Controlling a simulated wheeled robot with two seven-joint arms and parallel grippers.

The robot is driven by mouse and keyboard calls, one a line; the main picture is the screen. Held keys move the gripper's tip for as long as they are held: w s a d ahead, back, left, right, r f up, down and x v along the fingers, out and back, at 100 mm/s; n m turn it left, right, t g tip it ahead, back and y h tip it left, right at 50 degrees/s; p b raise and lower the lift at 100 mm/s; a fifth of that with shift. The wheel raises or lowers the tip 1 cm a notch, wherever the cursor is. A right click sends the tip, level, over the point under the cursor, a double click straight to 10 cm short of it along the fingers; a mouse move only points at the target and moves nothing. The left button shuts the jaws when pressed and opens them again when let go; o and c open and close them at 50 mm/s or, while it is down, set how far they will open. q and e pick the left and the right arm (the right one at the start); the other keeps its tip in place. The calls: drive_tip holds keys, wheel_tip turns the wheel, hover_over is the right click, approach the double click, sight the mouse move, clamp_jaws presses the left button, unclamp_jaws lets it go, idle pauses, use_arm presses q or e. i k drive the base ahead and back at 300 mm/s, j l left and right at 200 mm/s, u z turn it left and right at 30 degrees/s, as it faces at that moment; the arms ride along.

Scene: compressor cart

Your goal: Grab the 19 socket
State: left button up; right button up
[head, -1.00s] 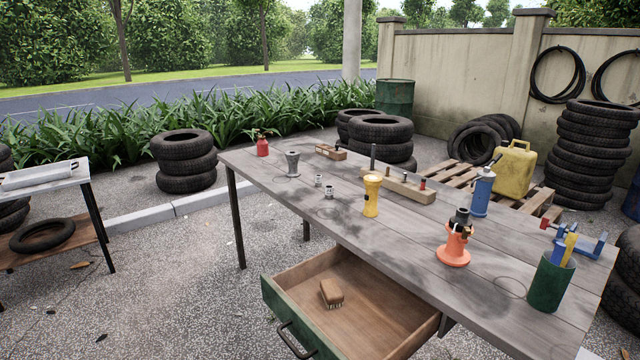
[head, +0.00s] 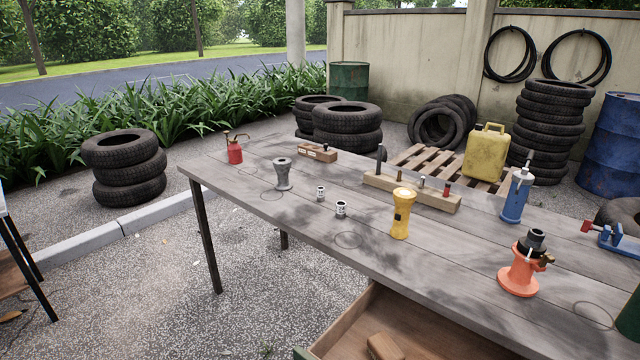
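Two small silver sockets stand on the grey wooden table (head: 290,225) in the head view: one socket (head: 321,193) a little farther back and another socket (head: 341,208) nearer the front. Their size markings are too small to read, so I cannot tell which is the 19. A wooden block (head: 410,193) behind them holds a tall dark post and several small pieces, one with a red top. A smaller wooden block (head: 319,153) with small pieces stands farther back. Neither of my grippers is in view.
A grey stand (head: 282,175), red oil can (head: 235,152), yellow lamp (head: 402,214), blue bottle-like tool (head: 516,196) and orange stand (head: 519,272) are on the table. An open drawer (head: 340,322) with a brush (head: 384,346) juts out below its front edge. Tyres stand behind.

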sight(320, 190)
drive_tip(key=i+j+z, duration=0.1)
drive_tip(key=j, duration=0.25)
drive_tip(key=i+j+z, duration=0.1)
drive_tip(key=i+j, duration=0.15)
drive_tip(key=i+j+z, duration=0.15)
drive_tip(key=j, duration=0.35)
drive_tip(key=i+j+z, duration=0.1)
drive_tip(key=j, duration=0.3)
drive_tip(key=i+j+z, duration=0.1)
drive_tip(key=j, duration=0.3)
drive_tip(key=i+j+z, duration=0.1)
drive_tip(key=j, duration=0.3)
drive_tip(key=i+j+z, duration=0.1)
drive_tip(key=j, duration=0.35)
